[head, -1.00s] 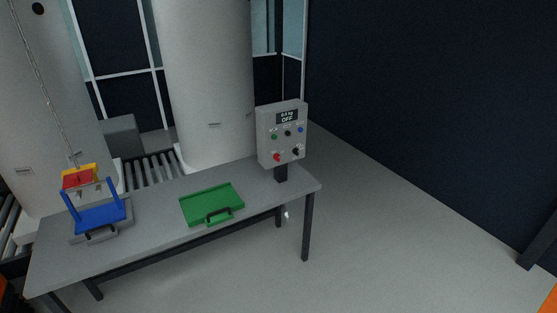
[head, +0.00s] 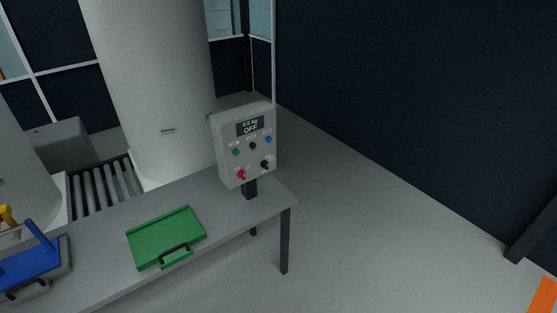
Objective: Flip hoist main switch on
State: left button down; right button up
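The hoist control box (head: 227,161) is a grey panel on a short dark post at the right end of the table. Its display (head: 250,126) reads 0.0 kg and OFF. Below the display are a green, a black and a blue button in a row. Lower down are a red button (head: 241,175) and a black rotary switch (head: 265,164), which looks like the main switch. Its exact position is too small to read. Neither of my grippers shows in the head view.
A grey table (head: 100,225) carries a green tray (head: 160,236) with a black handle and a blue cradle (head: 30,264) at the left. A roller conveyor (head: 100,186) and a large white tank (head: 155,90) stand behind. The floor right of the table is clear.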

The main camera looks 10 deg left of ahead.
aim_at(241, 174)
jog(key=z, duration=0.1)
jog(key=i, duration=0.95)
jog(key=u, duration=0.05)
